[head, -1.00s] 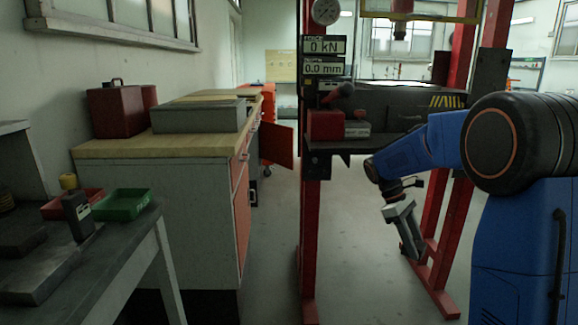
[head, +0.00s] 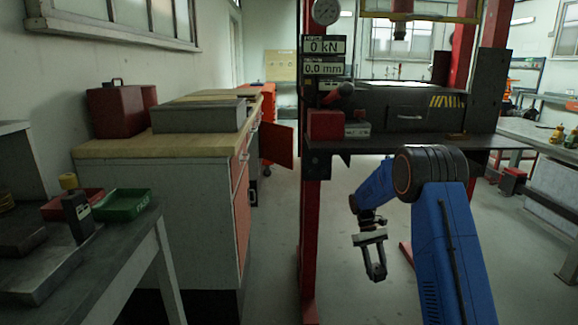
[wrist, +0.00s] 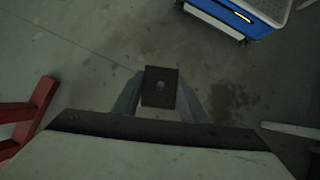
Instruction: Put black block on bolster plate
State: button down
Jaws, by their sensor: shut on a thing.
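My gripper (head: 375,272) hangs low in front of the red press, fingers pointing down. In the wrist view, its jaws (wrist: 160,100) are shut on a dark square block (wrist: 161,87) with a pale round spot on its face, which I take for the black block. In the head view the block can hardly be made out between the fingers. The press has a dark flat bed (head: 450,141), above and behind my gripper. I cannot clearly tell which surface there is the bolster plate. The gripper and block are apart from the press, over open floor.
A red press upright (head: 310,220) stands left of my gripper. A red box (head: 326,124) and a dark case with yellow stripes (head: 405,108) are at the press bed. A wood-topped cabinet (head: 190,145) and a bench with a green tray (head: 122,203) stand left.

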jog(key=w+a+f+m+y, duration=0.1)
jog(key=w+a+f+m, duration=0.1)
jog(key=w+f, duration=0.45)
jog(key=w+a+f+m+y, duration=0.1)
jog(key=w+a+f+m, duration=0.15)
jog(key=f, duration=0.65)
jog(key=s+f, duration=0.5)
jog(key=s, duration=0.7)
jog(key=shift+s+d, duration=0.25)
jog(key=shift+d, duration=0.2)
